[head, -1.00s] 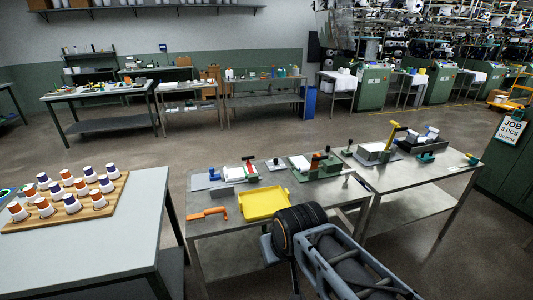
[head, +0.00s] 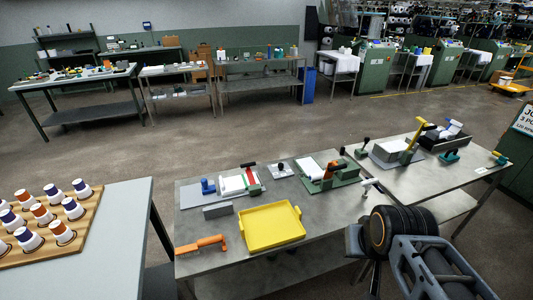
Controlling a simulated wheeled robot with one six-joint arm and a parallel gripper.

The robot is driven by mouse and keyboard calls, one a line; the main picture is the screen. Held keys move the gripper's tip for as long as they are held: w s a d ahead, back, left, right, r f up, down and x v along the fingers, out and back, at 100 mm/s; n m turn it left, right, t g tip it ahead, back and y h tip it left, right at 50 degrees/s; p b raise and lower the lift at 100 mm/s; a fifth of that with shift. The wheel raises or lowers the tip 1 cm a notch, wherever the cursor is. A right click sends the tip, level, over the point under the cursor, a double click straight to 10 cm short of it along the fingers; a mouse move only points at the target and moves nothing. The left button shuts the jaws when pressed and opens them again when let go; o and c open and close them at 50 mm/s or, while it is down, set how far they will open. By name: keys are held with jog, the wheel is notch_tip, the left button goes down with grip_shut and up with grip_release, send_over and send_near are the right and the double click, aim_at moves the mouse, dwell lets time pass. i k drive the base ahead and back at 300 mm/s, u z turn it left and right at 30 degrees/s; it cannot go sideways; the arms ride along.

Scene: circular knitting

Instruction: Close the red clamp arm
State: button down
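A green fixture (head: 345,180) stands on the near metal table, with a white block on it. A red clamp arm (head: 331,169) with a dark handle rises at a tilt from this fixture. To its left, a grey plate fixture holds a white block, and a red and green upright piece with a black handle (head: 250,178) stands at its right side. From here I cannot tell which red part the task names. My arm (head: 400,235) is at the lower right, in front of the table's right end and apart from both fixtures. My gripper's fingers do not show.
A yellow tray (head: 271,226), an orange tool (head: 203,244) and a grey block (head: 217,211) lie on the near table (head: 335,228). A second metal table on the right holds a yellow-handled fixture (head: 413,136). A pale table with cups on a wooden board stands at left.

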aim_at(249, 172)
jog(key=u, duration=0.45)
jog(key=i, duration=0.85)
jog(key=u, duration=0.7)
